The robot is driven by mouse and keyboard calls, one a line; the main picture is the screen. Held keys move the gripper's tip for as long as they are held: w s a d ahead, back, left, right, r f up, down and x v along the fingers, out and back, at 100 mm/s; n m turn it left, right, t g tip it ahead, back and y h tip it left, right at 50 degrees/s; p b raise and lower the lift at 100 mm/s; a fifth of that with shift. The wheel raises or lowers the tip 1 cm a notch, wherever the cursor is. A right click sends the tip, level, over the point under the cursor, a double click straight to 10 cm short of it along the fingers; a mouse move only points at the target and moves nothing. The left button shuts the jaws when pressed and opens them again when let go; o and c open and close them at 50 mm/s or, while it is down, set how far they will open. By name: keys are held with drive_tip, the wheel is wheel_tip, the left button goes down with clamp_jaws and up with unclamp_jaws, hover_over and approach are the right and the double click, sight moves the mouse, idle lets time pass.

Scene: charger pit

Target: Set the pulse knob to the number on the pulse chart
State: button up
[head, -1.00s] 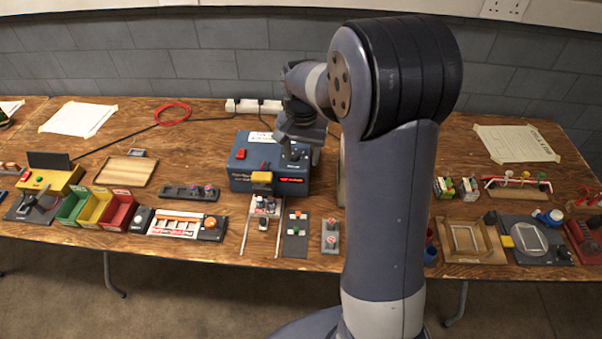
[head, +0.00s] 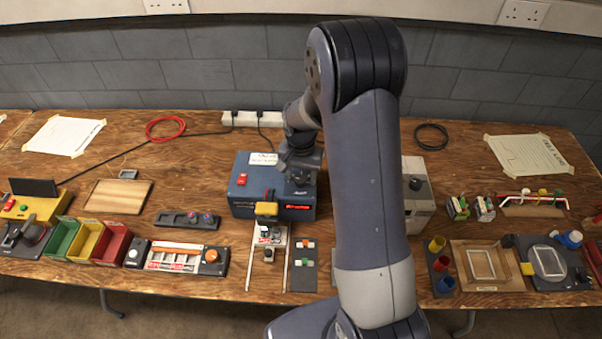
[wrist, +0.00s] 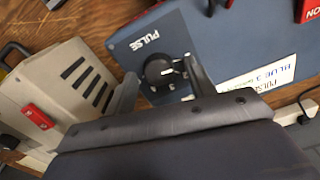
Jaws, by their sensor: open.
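The black pulse knob (wrist: 160,70) with a white pointer mark sits on the blue box's panel (wrist: 135,50), beside the printed word PULSE. My gripper (wrist: 160,84) is open, with one finger on each side of the knob; I cannot tell whether they touch it. In the head view my gripper (head: 299,182) is over the right part of the blue box (head: 245,201) and hides the knob. A white label (wrist: 258,76) on the box starts with PULSE and seems to read "BLUE 3"; the rest is unclear. It also shows in the head view (head: 263,159).
A grey vented unit (wrist: 65,90) with a red switch stands close beside the blue box. The box has a red switch (head: 242,179), a yellow part (head: 266,209) and a lit red display (head: 298,207). A white power strip (head: 252,119) lies behind.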

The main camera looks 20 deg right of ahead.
drive_tip(key=c, duration=1)
drive_tip(key=shift+o, duration=0.2)
drive_tip(key=shift+m, duration=0.4)
drive_tip(key=m+b, duration=0.1)
drive_tip(key=m, duration=0.1)
drive_tip(key=shift+f+m+b, duration=0.1)
drive_tip(key=shift+m+b, duration=0.3)
drive_tip(key=m+b, duration=0.1)
drive_tip(key=m, duration=0.3)
drive_tip(key=shift+s+m, duration=0.1)
drive_tip(key=shift+m, duration=0.2)
drive_tip(key=m+b, duration=0.1)
drive_tip(key=m, duration=0.2)
drive_tip(key=shift+s+m+b, duration=0.1)
drive_tip(key=shift+m+b, duration=0.45)
drive_tip(key=shift+m, duration=1.65)
